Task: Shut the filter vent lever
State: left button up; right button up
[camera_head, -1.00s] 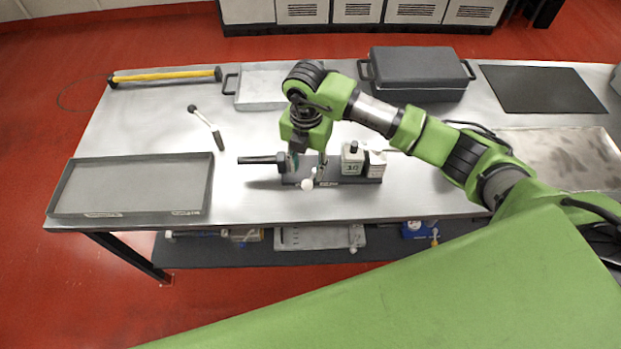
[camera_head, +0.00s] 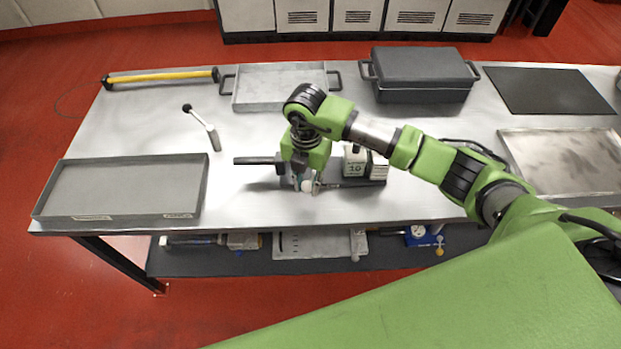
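A small fixture on a dark base (camera_head: 372,182) stands near the front middle of the table, with a black handle or pipe (camera_head: 256,160) pointing left and a box marked 10 (camera_head: 355,165) on its right. A lever with a white knob (camera_head: 308,186) is at the front of the fixture. My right gripper (camera_head: 301,180) points down at the fixture, its fingertips close to the white knob. The fingers are small and partly hidden, so I cannot tell whether they touch the knob or are shut. My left gripper is not in view.
A grey tray (camera_head: 190,200) lies at the left, with a loose black-knobbed lever tool (camera_head: 203,127) beyond it. Behind are a yellow bar (camera_head: 160,80), a metal tray (camera_head: 240,104) and a dark lidded case (camera_head: 420,90). Bare table lies left of the fixture.

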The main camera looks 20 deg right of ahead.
grip_shut()
jog(key=shift+d, duration=0.1)
jog(key=shift+s+d+n+b, duration=0.2)
jog(key=shift+s+d+n, duration=0.1)
jog(key=shift+n, duration=0.35)
jog(key=shift+s+d+n+b, duration=0.15)
jog(key=shift+d+n, duration=0.1)
jog(key=shift+n, duration=0.4)
jog(key=shift+d, duration=0.15)
jog(key=shift+s+d+n+b, duration=0.2)
jog(key=shift+d+n+b, duration=0.4)
jog(key=shift+n, duration=0.7)
